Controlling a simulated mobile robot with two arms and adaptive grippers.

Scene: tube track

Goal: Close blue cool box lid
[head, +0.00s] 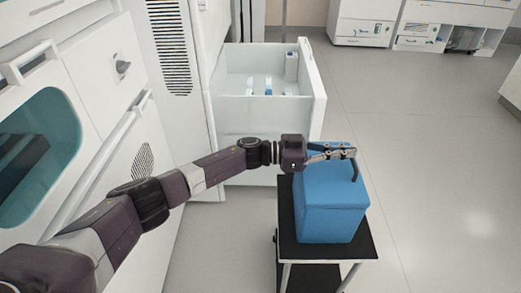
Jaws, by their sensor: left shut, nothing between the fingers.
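The blue cool box (330,212) stands on a small black-topped cart (288,225) right of centre. My left gripper (354,168) reaches in from the left and is over the top of the box. Its fingers are shut and empty, with the tips near the right side of the box top. I cannot tell whether they touch it. My right gripper is not in view.
An open white drawer (313,95) with small blue and white items juts out behind the cart. White cabinets (90,80) line the left. Grey floor (440,180) to the right is clear. More white cabinets (365,25) stand at the back.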

